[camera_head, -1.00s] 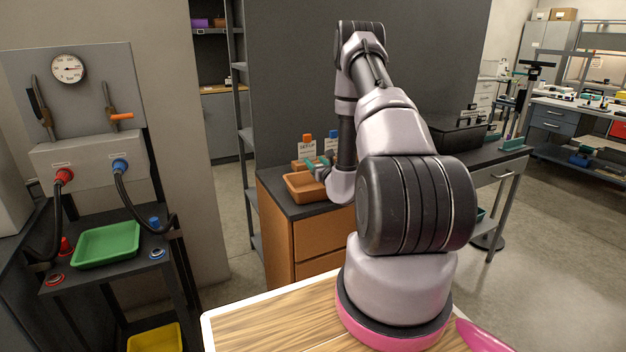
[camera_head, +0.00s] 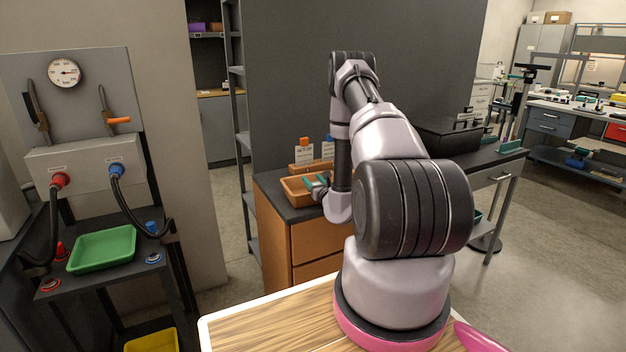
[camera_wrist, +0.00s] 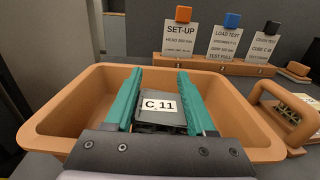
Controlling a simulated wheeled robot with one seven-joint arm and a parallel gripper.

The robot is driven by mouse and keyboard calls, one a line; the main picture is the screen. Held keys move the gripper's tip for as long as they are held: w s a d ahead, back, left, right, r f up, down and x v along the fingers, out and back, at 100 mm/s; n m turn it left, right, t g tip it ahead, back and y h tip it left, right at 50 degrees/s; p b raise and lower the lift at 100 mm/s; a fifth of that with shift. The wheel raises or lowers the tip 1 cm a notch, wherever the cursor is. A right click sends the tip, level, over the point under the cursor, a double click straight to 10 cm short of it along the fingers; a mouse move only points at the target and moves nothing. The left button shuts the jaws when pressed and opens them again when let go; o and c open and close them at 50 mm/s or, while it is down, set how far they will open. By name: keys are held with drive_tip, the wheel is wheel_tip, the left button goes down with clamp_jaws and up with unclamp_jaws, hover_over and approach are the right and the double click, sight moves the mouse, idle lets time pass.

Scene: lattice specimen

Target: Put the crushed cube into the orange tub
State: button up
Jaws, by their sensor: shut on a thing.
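My gripper (camera_wrist: 157,82) has teal fingers and is shut on a dark grey cube (camera_wrist: 173,124) with a white label reading "C 11". In the wrist view the cube sits between the fingers, within the outline of the orange tub (camera_wrist: 50,112). I cannot tell whether the cube touches the tub's floor, and my gripper hides much of its body. In the head view the tub (camera_head: 294,196) stands on the dark counter, with my gripper (camera_head: 314,183) low at its right side. The cube cannot be made out there.
A wooden rack (camera_wrist: 215,64) behind the tub holds cards, including "SET-UP" and "LOAD TEST", topped by coloured blocks. A brown handled object (camera_wrist: 290,105) stands close right of the tub. A green tray (camera_head: 103,248) lies on the left stand. A black case (camera_head: 455,138) sits farther along the counter.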

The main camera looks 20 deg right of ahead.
drive_tip(key=shift+f, duration=0.15)
drive_tip(key=o, duration=1.3)
drive_tip(key=shift+s+f, duration=0.1)
